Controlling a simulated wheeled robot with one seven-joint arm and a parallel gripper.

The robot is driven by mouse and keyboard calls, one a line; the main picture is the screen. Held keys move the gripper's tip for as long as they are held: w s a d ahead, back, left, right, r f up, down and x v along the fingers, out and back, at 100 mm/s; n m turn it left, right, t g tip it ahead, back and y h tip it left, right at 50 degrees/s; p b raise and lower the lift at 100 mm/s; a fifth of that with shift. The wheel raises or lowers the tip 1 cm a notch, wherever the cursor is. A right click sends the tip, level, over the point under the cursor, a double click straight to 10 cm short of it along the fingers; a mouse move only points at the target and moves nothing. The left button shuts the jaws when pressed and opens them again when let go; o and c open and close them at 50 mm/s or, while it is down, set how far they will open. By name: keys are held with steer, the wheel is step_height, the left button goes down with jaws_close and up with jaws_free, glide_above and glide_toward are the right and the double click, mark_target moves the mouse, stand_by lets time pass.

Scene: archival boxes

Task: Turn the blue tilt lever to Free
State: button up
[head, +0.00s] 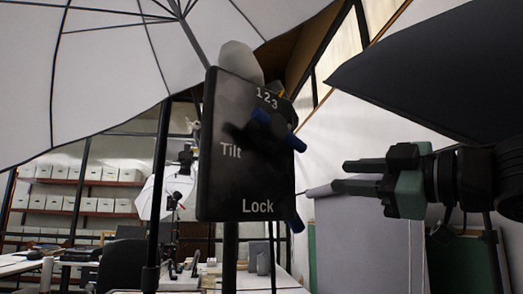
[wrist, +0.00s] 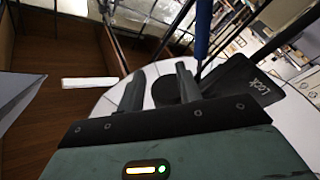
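A black panel (head: 222,180) with the words "Tilt", "Lock" and "123" stands upright in the middle of the head view. I cannot tell which is the tilt lever; no "Free" label is readable. In the wrist view a blue bar (wrist: 202,32) rises beside the panel (wrist: 243,82). My gripper (head: 340,176) is open and empty, to the right of the panel and apart from it.
A white umbrella (head: 110,70) spreads over the upper left, and a dark umbrella or panel (head: 425,70) hangs above my arm. Thin stands rise below the panel. Shelves of pale boxes (head: 55,205) and desks lie behind. A grey backdrop (head: 365,240) stands at the right.

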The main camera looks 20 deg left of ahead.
mark_target(302, 143)
steer(key=s+d+r+n+g+b, duration=0.2)
steer(key=s+r+n+g, duration=0.1)
steer(key=s+n+g, duration=0.7)
steer(key=shift+n, duration=0.7)
steer(key=shift+s+a+r+p, duration=0.1)
steer(key=shift+a+p, duration=0.1)
steer(key=shift+a, duration=1.6)
steer(key=shift+s+a+r+p, duration=0.1)
steer(key=shift+a+p, duration=0.1)
steer(key=shift+a, duration=1.6)
jaws_close()
